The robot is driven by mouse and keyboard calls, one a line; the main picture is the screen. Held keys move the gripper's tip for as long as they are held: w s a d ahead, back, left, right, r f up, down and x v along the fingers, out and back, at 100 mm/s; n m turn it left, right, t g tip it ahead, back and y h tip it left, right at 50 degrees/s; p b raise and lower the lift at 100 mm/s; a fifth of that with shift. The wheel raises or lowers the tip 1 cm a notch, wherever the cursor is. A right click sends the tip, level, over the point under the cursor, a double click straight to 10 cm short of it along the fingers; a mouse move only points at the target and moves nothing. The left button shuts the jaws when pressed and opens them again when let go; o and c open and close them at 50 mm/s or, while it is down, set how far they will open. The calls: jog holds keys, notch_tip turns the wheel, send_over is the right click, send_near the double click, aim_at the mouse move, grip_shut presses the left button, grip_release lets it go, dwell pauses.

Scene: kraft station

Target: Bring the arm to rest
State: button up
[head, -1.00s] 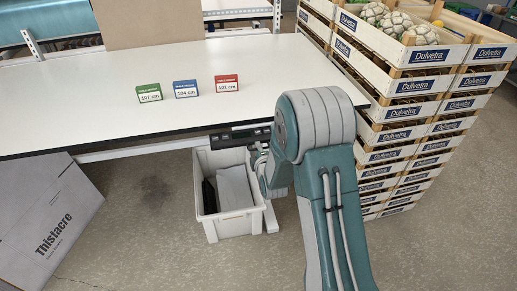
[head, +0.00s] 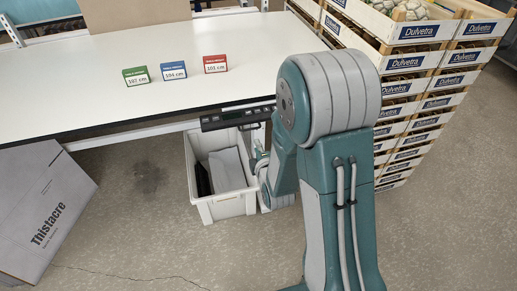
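My arm stands large at the right of centre in the head view, its teal and grey elbow bent high and its upper part running down to the bottom edge. The forearm folds down behind the elbow. Only small grey and teal pieces of the arm's far end show beside the white bin (head: 222,209), below the table edge. The fingers of my gripper cannot be made out, and nothing held can be seen.
A white table (head: 110,95) carries green (head: 137,76), blue (head: 173,71) and red (head: 215,64) height cards. A dark control panel (head: 237,117) hangs at its front edge. Stacked Dulvetra crates (head: 408,88) stand at right, a Thistacre carton (head: 42,215) at left. Open floor lies at lower left.

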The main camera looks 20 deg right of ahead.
jog(key=shift+s, duration=0.35)
jog(key=s+r+m+g, duration=0.4)
jog(key=s+r+m, duration=0.2)
jog(key=r+m, duration=0.35)
jog(key=s+r+m+g, duration=0.3)
jog(key=s+r+m, duration=0.1)
jog(key=s, duration=0.5)
jog(key=s+r+m+g, duration=0.2)
jog(key=s+r+m, duration=0.2)
jog(key=s, duration=0.6)
jog(key=shift+d+r+g, duration=0.15)
jog(key=shift+r+g, duration=0.05)
jog(key=shift+g, duration=0.2)
